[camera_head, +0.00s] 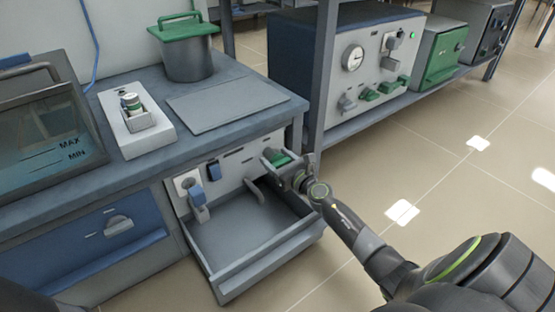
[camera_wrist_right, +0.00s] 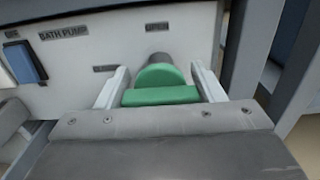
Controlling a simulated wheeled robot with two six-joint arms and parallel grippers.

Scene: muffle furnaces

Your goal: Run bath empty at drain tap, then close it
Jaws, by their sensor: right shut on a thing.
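The green drain tap handle (camera_head: 279,159) is on the light panel under the bench. In the right wrist view the green handle (camera_wrist_right: 160,88) lies between the two fingers of my right gripper (camera_wrist_right: 160,92), its bar crosswise. My right gripper (camera_head: 292,172) is shut on this handle. A label above the tap seems to read OPEN; a smaller one to its left is unreadable. The bath (camera_head: 45,135), with MAX and MIN marks, stands at the left; its water level is hard to read. A grey spout (camera_head: 255,190) hangs below the panel. My left gripper is out of view.
An open grey drawer-like basin (camera_head: 235,245) sits below the panel and looks empty. A blue switch (camera_wrist_right: 25,62) is beside the BATH PUMP label. A pot with a green lid (camera_head: 187,50) and a white holder (camera_head: 135,120) stand on the bench. A shelf post (camera_head: 321,80) rises close behind my right gripper.

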